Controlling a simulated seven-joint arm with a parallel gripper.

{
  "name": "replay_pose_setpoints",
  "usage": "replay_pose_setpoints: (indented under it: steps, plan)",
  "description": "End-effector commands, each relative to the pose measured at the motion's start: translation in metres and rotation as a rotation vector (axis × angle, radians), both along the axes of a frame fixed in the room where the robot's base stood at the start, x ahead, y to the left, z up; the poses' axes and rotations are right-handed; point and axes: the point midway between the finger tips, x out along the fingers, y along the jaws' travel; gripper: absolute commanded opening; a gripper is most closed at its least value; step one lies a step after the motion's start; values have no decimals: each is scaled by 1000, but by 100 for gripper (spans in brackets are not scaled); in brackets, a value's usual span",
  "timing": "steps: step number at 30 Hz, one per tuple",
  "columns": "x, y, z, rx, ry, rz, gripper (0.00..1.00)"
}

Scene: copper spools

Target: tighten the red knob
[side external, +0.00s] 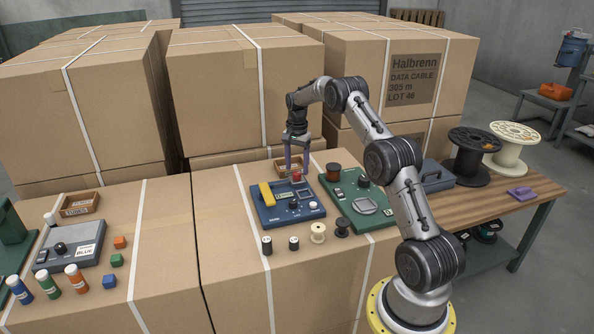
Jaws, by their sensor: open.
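The red knob (296,175) is small and sits near the back right of a dark blue panel box (263,218) on top of a cardboard carton. My gripper (297,172) points down right over the red knob, with its purple fingers open. The fingertips seem to be at the knob's height, one on each side. I cannot tell whether they touch it. The box also carries a yellow bar (267,194) on its left and a dark dial in its middle.
A green device (374,223) stands close to the right of the blue box. A small wooden tray (284,162) is just behind my gripper. Tall cartons (240,95) rise behind. A wooden bench (500,200) is at right.

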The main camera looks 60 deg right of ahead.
Motion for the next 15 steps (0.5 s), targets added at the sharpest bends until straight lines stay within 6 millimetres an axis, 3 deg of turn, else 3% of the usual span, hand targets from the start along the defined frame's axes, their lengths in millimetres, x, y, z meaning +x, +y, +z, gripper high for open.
replay_pose_setpoints:
  steps: [9,15]
  plan:
    - [1,-1,70,-3,-4,0,67]
    - [1,-1,102,-3,-3,-1,67]
